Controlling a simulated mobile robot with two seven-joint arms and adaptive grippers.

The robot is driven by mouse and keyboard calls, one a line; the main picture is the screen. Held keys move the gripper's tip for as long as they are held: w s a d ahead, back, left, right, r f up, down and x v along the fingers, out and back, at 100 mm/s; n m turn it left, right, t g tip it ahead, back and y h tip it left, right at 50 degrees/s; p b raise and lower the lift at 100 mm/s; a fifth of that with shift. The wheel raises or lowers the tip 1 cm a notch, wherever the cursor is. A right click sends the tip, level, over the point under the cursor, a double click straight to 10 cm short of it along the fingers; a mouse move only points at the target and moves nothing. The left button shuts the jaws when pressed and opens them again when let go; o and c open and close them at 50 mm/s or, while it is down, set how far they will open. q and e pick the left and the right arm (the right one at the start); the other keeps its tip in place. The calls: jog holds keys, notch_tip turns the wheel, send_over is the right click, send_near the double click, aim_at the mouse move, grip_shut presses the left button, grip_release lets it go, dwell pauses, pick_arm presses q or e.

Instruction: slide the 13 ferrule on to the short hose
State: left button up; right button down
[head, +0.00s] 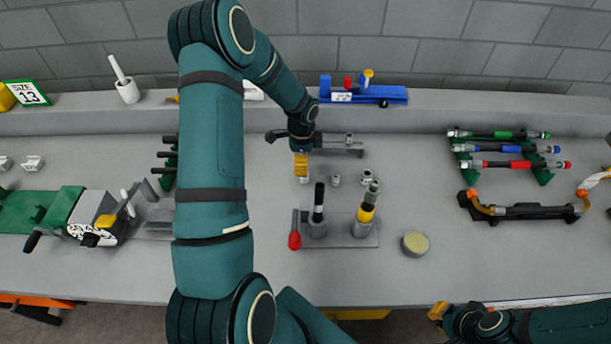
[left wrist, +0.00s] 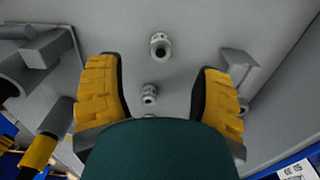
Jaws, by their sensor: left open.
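Small grey metal ferrules stand on the bench, one here (head: 336,180) and one further right (head: 366,177). No size can be read on them. My left gripper (head: 301,168) points down just left of them, open and empty. In the left wrist view, two ferrules, one farther (left wrist: 160,47) and one nearer (left wrist: 149,93), show between its spread yellow fingers, apart from both. A short black hose (head: 319,203) stands upright in a grey holder in front of the gripper. A yellow-banded hose (head: 367,205) stands beside it. My right gripper (head: 438,312) is at the bottom edge, its opening unclear.
The holder plate (head: 345,242) has a red-knobbed lever (head: 295,238) at its left. A round tin (head: 415,243) stands to its right. Coloured hoses (head: 505,149) lie on a green rack at right. A green machine (head: 60,212) and size 13 sign (head: 27,94) are at left.

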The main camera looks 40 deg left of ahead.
pick_arm(q)
jog(key=f, duration=0.8)
jog(key=shift+w+d, duration=0.2)
jog(key=shift+w, duration=0.05)
grip_shut()
